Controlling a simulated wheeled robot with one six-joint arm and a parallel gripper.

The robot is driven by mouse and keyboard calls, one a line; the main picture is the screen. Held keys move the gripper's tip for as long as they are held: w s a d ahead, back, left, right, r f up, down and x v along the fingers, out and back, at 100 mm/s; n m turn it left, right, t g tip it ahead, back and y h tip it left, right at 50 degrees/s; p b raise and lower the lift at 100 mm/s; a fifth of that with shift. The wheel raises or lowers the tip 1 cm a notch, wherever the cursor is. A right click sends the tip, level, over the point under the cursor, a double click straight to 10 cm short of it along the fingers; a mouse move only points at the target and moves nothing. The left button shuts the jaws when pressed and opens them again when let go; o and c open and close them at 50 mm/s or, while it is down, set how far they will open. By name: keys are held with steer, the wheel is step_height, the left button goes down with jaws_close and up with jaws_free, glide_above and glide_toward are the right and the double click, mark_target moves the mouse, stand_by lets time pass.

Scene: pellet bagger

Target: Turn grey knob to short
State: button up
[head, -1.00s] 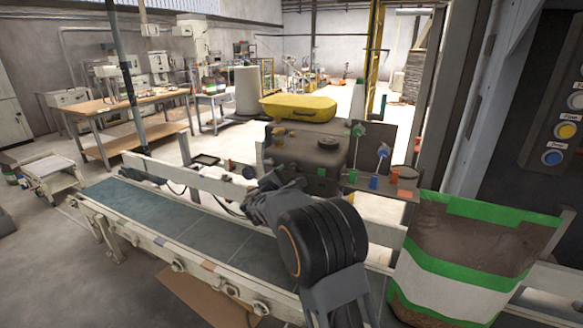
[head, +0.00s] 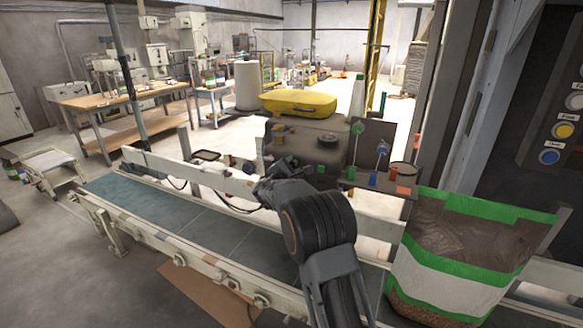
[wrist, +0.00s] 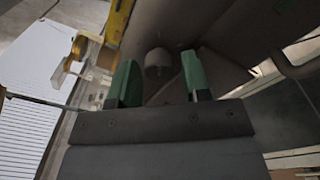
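The grey knob (wrist: 158,62) is a short round stub on a dark surface in the wrist view. It shows between and beyond the two green fingertips of my gripper (wrist: 160,82). The fingers are apart, with a gap on both sides of the knob, and nothing is held. Whether the tips reach around the knob in depth I cannot tell. In the head view my arm covers most of the gripper, and I cannot make out the grey knob or its marks there.
A dark machine housing (head: 290,146) with a yellow cover (head: 299,103) stands beyond the conveyor (head: 205,226). Green (head: 357,128) and blue (head: 382,148) knobs are at its right. A filled bag (head: 455,255) stands at the right. A brass-coloured part (wrist: 80,52) is left of my fingers.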

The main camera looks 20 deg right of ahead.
steer(key=c, duration=0.6)
steer(key=shift+n+b, duration=0.35)
steer(key=shift+n, duration=0.85)
steer(key=n, duration=0.3)
steer(key=shift+n, duration=0.4)
steer(key=n+p, duration=0.2)
steer(key=n, duration=0.3)
steer(key=shift+g, duration=0.4)
steer(key=shift+n, duration=0.3)
steer(key=o, duration=0.9)
